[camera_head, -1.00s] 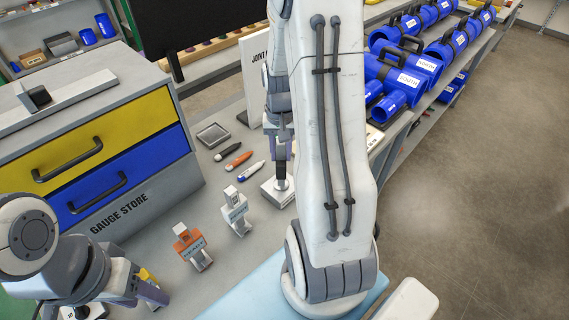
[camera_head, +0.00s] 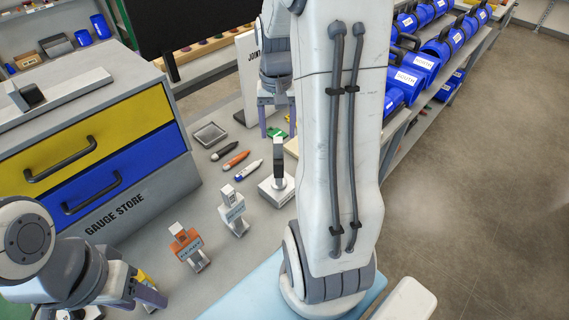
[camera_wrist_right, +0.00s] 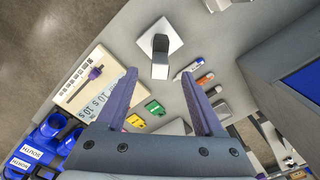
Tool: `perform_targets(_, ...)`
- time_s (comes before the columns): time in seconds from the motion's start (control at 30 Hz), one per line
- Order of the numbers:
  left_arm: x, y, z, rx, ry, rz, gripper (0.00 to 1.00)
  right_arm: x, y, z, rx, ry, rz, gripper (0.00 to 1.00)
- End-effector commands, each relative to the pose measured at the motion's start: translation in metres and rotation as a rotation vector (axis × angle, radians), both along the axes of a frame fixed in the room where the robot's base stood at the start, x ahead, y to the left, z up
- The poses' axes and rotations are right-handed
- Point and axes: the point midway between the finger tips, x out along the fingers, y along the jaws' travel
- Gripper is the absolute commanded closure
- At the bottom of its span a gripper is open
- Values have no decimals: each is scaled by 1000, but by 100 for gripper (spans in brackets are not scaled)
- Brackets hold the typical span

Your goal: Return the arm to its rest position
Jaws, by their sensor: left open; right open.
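My right arm (camera_head: 340,150) rises through the middle of the head view. Its gripper (camera_head: 277,128) is partly hidden behind the arm and hangs over the bench, beyond a dark upright piece on a white square base (camera_head: 275,190). In the right wrist view the right gripper (camera_wrist_right: 159,73) has its purple fingers spread wide with nothing between them. The white base (camera_wrist_right: 172,27) with the dark piece lies ahead of the fingertips, apart from them.
The gauge store cabinet (camera_head: 130,195) stands at left. Orange (camera_head: 187,247) and white (camera_head: 232,212) clamp-like blocks, several pens (camera_head: 236,160) and a grey tray (camera_head: 209,133) lie on the bench. A beige board (camera_wrist_right: 88,75) lies near the right gripper.

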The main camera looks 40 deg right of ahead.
Motion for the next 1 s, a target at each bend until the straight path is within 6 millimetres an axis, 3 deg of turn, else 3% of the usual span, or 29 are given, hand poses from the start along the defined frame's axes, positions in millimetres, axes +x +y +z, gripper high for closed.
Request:
perform_targets(0.2, 0, 0, -3, 0, 0, 0, 50, 0, 0, 22, -1, -1, 0, 30)
perform_targets(0.43, 0, 0, -2, 0, 0, 0, 50, 0, 1, 24, 1, 2, 1, 30)
perform_targets(0.57, 0, 0, -2, 0, 0, 0, 50, 3, 19, 25, 1, -4, 56, 30)
perform_targets(0.67, 0, 0, -2, 0, 0, 0, 50, 6, 60, 27, 6, -13, 180, 30)
perform_targets(0.77, 0, 0, -2, 0, 0, 0, 50, 1, 118, 29, 12, -22, 366, 30)
perform_targets(0.9, 0, 0, -3, 0, 0, 0, 50, -27, 196, 29, 26, -38, 644, 30)
perform_targets(1.0, 0, 0, -3, 0, 0, 0, 50, -58, 240, 27, 38, -46, 841, 30)
